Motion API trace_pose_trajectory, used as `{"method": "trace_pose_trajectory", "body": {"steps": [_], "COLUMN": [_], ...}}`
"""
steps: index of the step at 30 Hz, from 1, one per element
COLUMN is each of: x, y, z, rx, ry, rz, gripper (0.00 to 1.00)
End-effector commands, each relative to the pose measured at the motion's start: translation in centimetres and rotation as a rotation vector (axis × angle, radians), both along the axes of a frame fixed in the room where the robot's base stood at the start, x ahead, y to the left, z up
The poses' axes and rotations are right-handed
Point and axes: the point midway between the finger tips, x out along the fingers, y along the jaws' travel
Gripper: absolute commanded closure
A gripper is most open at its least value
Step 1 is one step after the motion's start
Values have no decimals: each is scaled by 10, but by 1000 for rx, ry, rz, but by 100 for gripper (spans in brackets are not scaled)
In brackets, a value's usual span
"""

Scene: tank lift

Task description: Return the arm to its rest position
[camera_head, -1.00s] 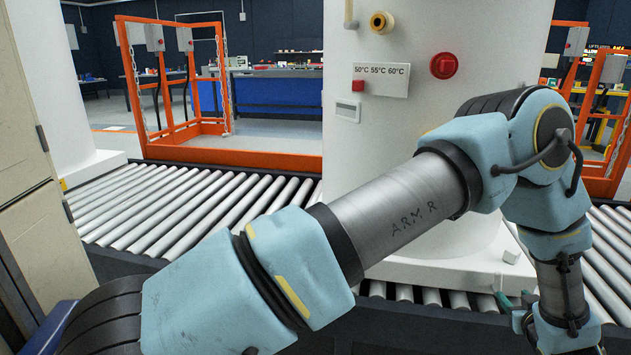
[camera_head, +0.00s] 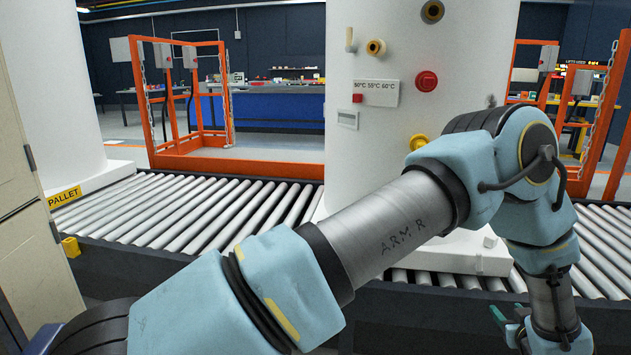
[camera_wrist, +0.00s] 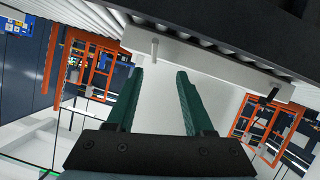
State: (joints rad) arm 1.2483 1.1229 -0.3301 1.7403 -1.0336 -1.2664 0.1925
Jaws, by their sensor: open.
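My arm stretches across the head view from lower left to the right, bends at the elbow and hangs down at the right edge. My gripper (camera_head: 505,318) is partly hidden at the bottom right of that view. In the wrist view the two green fingers of my gripper (camera_wrist: 160,75) stand apart with nothing between them. The white tank (camera_head: 362,150) stands behind my arm, with a red button, a yellow knob, a dial and a temperature label on its face. My arm hides part of it. I cannot tell the exact gap between gripper and tank.
A roller conveyor (camera_head: 190,210) runs across behind my arm, with the tank on it. An orange frame (camera_head: 185,150) stands beyond it at left, another (camera_head: 600,125) at right. A beige cabinet (camera_head: 25,220) is close at the left edge. A blue bench (camera_head: 285,122) stands far back.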

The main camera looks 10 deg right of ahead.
Motion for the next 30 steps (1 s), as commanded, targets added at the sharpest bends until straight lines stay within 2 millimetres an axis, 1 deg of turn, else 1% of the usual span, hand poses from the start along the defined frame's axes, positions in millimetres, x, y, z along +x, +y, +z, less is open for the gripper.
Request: {"method": "trace_pose_trajectory", "body": {"steps": [1,6,11,14,17,20,23,24,26,27,29,30], "x": [10,32,60,83,108,136,168,181,197,205,211,213], "y": [1,5,13,24,39,64,104,126,165,193,236,265], "z": [6,16,31,42,55,70,88,96,107,113,121,125], "rx": [-4,-6,-6,-1,7,24,55,72,104,128,165,189], "ry": [6,34,67,92,126,166,220,247,293,327,382,418], "rz": [-1,-20,-39,-54,-71,-86,-98,-102,-102,-101,-93,-86], "gripper": [48,48,48,48,48,48,48,48,48,48,48,48]}}
